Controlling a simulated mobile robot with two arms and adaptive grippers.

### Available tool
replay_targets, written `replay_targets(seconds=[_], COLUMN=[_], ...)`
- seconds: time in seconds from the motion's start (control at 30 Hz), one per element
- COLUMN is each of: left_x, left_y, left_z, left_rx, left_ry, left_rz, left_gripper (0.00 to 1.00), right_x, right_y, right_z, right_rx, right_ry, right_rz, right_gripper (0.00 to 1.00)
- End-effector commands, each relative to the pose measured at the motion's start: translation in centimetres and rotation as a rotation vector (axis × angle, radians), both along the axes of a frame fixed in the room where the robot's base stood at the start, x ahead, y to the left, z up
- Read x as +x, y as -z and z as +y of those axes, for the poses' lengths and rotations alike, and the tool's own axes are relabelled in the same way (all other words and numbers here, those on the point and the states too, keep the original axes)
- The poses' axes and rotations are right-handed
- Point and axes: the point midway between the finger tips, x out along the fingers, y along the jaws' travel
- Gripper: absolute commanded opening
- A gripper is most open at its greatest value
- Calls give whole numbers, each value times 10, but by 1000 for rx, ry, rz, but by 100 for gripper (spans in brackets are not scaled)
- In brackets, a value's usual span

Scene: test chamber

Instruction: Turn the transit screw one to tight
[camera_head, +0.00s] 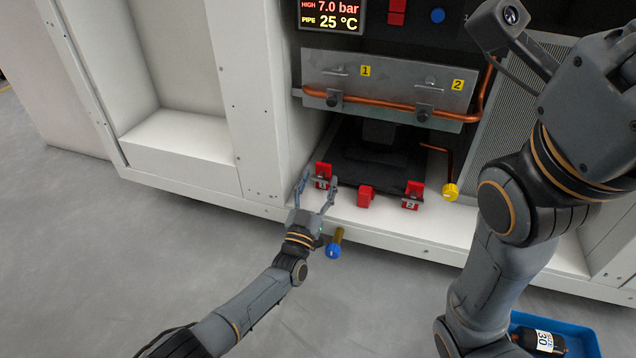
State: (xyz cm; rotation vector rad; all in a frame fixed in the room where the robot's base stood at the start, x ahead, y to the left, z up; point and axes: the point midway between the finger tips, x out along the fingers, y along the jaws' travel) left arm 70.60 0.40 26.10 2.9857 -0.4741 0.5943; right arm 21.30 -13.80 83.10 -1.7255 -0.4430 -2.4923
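A red transit screw piece (323,169) with a small "1" label stands on the front edge of the white cabinet base. A similar red piece (414,188) labelled "2" is further right. My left gripper (318,178) reaches in from the lower left. Its two fingers are spread, one on each side of the piece labelled 1. I cannot tell whether the fingers touch it. The screw's thread is not visible, so I cannot tell how tight it is. My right arm fills the right side; its gripper fingers do not show.
A yellow cap (450,191) and a blue-ended brass fitting (334,247) are nearby. A copper pipe (390,105) crosses a metal bracket above. A blue bin (575,335) holds a black cylinder. The floor at left is clear.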

Motion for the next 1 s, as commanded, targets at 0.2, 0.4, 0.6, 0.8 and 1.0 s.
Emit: replay_targets(seconds=[0.2,0.4,0.6,0.8,1.0], left_x=[0,0,1,1,1], left_y=[0,0,0,0,-1], left_z=[0,0,1,2,2], left_rx=[0,16,90,233,413], left_ry=[0,-1,-2,-3,-2], left_rz=[0,-5,-27,-74,-133], left_gripper=[17,17,17,17,17], right_x=[0,0,0,0,0], right_y=[0,0,-1,-4,-9], right_z=[0,0,0,0,0], right_rx=[0,0,0,0,0], right_ry=[0,0,0,0,1], right_rz=[0,0,0,1,1], right_gripper=[40,40,40,40,40])
